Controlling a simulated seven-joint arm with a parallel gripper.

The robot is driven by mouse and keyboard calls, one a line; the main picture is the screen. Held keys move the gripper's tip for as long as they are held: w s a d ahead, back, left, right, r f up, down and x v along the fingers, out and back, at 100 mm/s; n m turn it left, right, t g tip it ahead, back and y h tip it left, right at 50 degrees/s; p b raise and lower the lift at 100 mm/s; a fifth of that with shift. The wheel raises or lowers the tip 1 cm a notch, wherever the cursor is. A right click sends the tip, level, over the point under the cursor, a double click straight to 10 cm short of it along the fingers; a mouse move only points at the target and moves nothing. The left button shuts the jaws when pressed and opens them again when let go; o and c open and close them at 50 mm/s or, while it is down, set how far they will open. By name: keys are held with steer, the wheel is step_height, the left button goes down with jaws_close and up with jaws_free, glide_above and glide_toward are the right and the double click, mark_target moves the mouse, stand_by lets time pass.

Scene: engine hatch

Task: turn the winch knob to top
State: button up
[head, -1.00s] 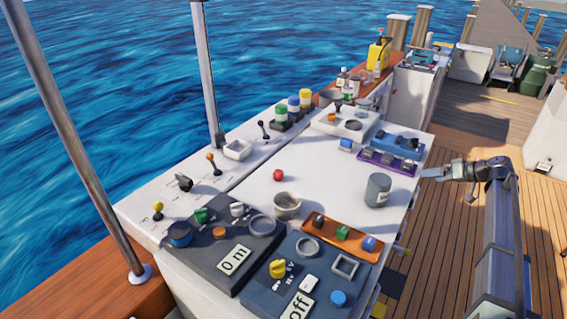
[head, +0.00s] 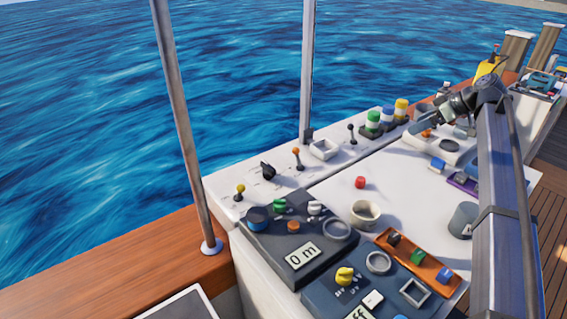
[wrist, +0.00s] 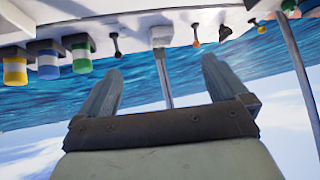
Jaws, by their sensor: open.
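A grey panel (head: 275,262) with a "0 m" display carries a blue knob (head: 257,219), a green knob (head: 280,206), a white knob (head: 315,207) and an orange button. A blue panel (head: 325,293) in front of it carries a yellow knob (head: 344,276) with small marks beside it. I cannot read which knob is the winch knob. My gripper (head: 437,119) is over the far part of the white console, well away from both panels. In the wrist view my gripper (wrist: 160,75) is open, with nothing between its fingers.
Levers (head: 296,155) and striped jars (head: 373,121) line the seaward ledge. A red object (head: 360,182), a beige cup (head: 365,213) and a grey can (head: 462,220) stand on the white top (head: 400,190). An orange tray (head: 405,262) is nearby. Metal posts (head: 184,130) rise at left.

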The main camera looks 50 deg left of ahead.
steer(key=s+a+f+n+h, duration=0.3)
steer(key=s+a+n+h, duration=0.3)
steer(key=s+a, duration=1.05)
steer(key=n+t+h, duration=0.3)
steer(key=n, duration=0.6)
glide_above(268, 165)
step_height(268, 165, down, 14)
steer(key=shift+f, duration=0.1)
steer(key=shift+c, duration=0.4)
steer(key=c, duration=0.9)
steer(key=shift+o, duration=0.2)
